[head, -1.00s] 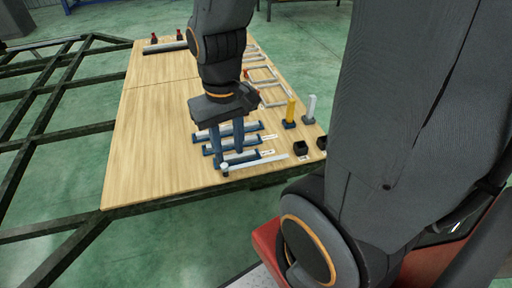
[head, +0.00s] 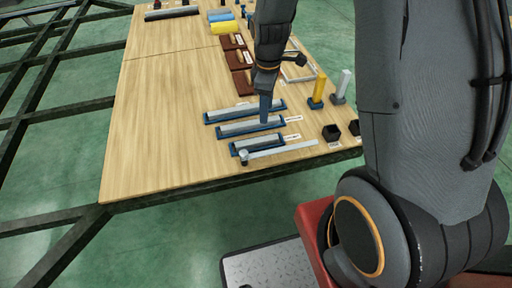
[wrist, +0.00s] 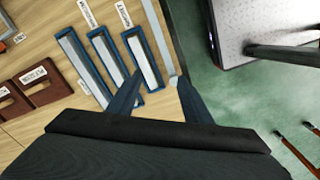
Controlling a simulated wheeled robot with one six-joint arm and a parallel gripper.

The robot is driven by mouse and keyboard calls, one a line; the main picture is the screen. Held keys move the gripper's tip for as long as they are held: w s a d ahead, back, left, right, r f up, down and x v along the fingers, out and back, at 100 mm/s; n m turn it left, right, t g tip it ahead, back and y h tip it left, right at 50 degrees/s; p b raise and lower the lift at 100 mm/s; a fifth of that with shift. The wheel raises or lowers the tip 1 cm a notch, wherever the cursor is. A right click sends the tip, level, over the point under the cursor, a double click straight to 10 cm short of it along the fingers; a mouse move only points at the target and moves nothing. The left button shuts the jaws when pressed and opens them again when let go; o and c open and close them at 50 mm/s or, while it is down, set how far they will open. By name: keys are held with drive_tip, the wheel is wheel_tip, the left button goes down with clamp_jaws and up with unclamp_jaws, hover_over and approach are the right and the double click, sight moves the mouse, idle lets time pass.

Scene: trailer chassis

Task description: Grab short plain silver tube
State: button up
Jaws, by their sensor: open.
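The short plain silver tube (head: 258,144) lies in the nearest and shortest of three blue holders. In the wrist view, this tube (wrist: 145,60) is the rightmost of the three. Two longer silver tubes, the middle one (head: 240,128) and the back one (head: 236,110), lie in their own blue holders behind it. My gripper (head: 264,120) is open and empty, pointing down over the holders. In the wrist view, my gripper (wrist: 158,85) has its left finger by the near end of the short tube and its right finger beyond the table edge side. Contact cannot be told.
A long pale bar with a dark end (head: 285,150) lies along the table's front edge, beside the short holder. Yellow (head: 318,90) and white (head: 342,86) upright pieces and black cups (head: 331,132) stand to the right. The table's left part (head: 150,130) is clear.

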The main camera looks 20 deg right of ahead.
sight(261, 139)
drive_tip(key=w+f+n+b, duration=0.1)
drive_tip(key=w+f+n, duration=0.1)
drive_tip(key=f, duration=0.3)
drive_tip(key=w+f+n+b, duration=0.1)
drive_tip(key=w+f+n, duration=0.1)
drive_tip(key=f, duration=0.3)
drive_tip(key=w+f+n+b, duration=0.1)
drive_tip(key=w+f, duration=0.1)
drive_tip(key=f, duration=0.3)
drive_tip(key=shift+w+n, duration=0.25)
drive_tip(key=shift+n, duration=0.15)
drive_tip(key=shift+s+d+f+b, duration=0.1)
drive_tip(key=shift+s+f+b, duration=0.1)
drive_tip(key=shift+f, duration=1.25)
drive_tip(key=shift+s+d+f+b, duration=0.1)
drive_tip(key=shift+f+b, duration=0.1)
drive_tip(key=shift+f, duration=1.25)
clamp_jaws()
